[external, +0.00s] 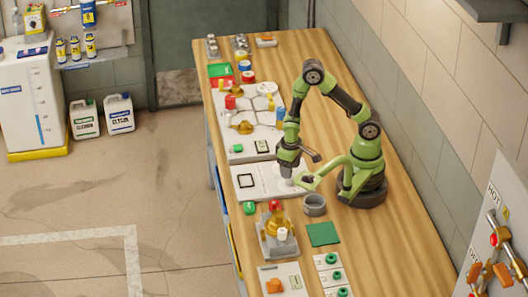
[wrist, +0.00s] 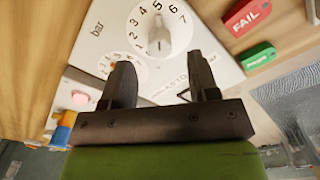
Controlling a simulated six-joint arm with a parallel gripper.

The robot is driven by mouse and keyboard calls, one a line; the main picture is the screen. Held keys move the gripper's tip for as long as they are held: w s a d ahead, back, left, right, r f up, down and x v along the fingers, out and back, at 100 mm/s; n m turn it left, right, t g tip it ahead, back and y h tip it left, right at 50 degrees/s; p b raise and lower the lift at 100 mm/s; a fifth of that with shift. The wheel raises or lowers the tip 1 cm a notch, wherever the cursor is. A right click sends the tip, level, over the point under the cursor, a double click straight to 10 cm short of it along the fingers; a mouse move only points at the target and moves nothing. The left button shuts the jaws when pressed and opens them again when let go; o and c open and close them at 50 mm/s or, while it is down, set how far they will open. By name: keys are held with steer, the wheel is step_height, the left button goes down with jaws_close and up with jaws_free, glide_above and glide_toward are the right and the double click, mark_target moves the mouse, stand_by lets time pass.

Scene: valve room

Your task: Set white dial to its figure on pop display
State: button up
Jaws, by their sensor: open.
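The white dial (wrist: 160,38) stands on a pale panel in the wrist view, ringed by printed figures; 2 to 7 are readable. A grey mark shows on its face. Beside it is the word "bar". A second numbered ring (wrist: 122,66) is partly hidden by my left finger. My gripper (wrist: 163,78) is open and empty, its dark fingers apart, below the dial in the picture and not around it. In the external view my gripper (external: 300,178) is low over the panel (external: 262,192). A dark-framed square (external: 246,181) lies at the panel's left; I cannot read any figure there or tell which display is pop.
A red FAIL tag (wrist: 246,16) and a green tag (wrist: 258,56) lie right of the panel. A grey ring-shaped cup (external: 314,205) and a yellow-brass valve fixture (external: 277,235) stand close by. More panels line the bench (external: 390,250). Its right front is clear.

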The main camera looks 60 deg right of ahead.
steer(key=shift+r, duration=2.75)
steer(key=s+d+r+m+t+y, duration=0.1)
steer(key=s+d+r+m+t, duration=0.1)
steer(key=d+r, duration=0.3)
steer(key=s+d+r+m+t+y, duration=0.1)
steer(key=s+d+r+m+t, duration=0.2)
steer(key=r, duration=1)
steer(key=shift+s+d+r+t, duration=0.25)
steer(key=shift+s+d+t, duration=0.6)
steer(key=shift+t, duration=0.25)
